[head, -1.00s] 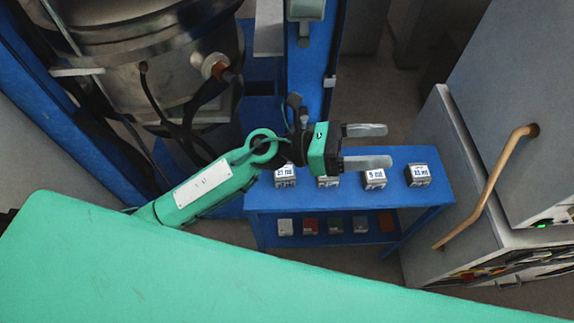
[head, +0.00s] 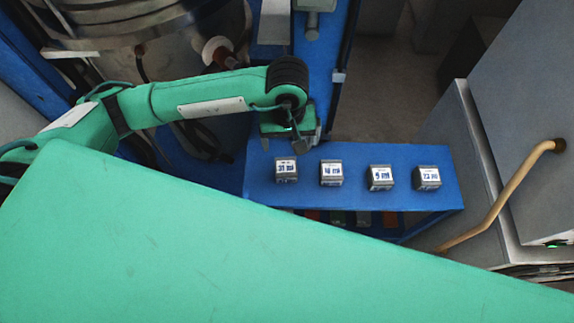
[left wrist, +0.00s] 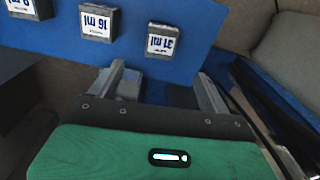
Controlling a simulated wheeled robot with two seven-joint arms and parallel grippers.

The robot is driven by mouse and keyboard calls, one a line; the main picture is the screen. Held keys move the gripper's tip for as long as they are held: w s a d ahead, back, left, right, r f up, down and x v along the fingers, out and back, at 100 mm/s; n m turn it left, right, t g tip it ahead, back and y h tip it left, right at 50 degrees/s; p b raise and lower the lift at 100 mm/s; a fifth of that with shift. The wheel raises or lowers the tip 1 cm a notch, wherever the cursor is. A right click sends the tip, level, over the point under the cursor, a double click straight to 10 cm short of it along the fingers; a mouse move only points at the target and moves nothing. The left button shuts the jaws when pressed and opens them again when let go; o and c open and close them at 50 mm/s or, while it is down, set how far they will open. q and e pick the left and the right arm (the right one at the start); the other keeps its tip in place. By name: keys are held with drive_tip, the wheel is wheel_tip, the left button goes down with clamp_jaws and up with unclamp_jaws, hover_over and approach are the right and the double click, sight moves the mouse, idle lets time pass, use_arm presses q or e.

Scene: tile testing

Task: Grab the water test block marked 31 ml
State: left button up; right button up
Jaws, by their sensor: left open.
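The 31 ml test block is a grey cube with a white label. In the left wrist view the 31 ml block (left wrist: 162,40) sits on the blue table with its label upside down. In the head view it is the leftmost block (head: 286,169) in the row. My left gripper (left wrist: 163,72) is open and empty, its fingers pointing toward that block and apart from it. In the head view the left gripper (head: 290,142) hangs at the table's back left edge, just behind the block. My right gripper is not in view.
The blue table (head: 350,205) also bears the 16 ml block (head: 331,172), a 9 ml block (head: 381,177) and a 12 ml block (head: 427,178). Several small items sit on its lower shelf. A grey cabinet with a tan handle (head: 505,195) stands right. A steel vessel (head: 130,50) stands behind my arm.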

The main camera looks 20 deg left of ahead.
use_arm(q)
drive_tip(key=p, duration=0.1)
hover_over(286, 166)
drive_tip(key=f, duration=0.6)
drive_tip(key=shift+s+d+f, duration=0.15)
drive_tip(key=shift+s+d, duration=0.1)
drive_tip(key=shift+f, duration=0.3)
drive_tip(key=shift+f+p, duration=0.3)
drive_tip(key=shift+f, duration=0.2)
drive_tip(key=f, duration=0.1)
drive_tip(key=f+p, duration=0.1)
drive_tip(key=f, duration=0.1)
drive_tip(key=shift+w+a+f, duration=0.15)
drive_tip(key=shift+a+f, duration=0.05)
drive_tip(key=shift+f, duration=0.55)
drive_tip(key=shift+w, duration=0.1)
drive_tip(key=c, duration=1.3)
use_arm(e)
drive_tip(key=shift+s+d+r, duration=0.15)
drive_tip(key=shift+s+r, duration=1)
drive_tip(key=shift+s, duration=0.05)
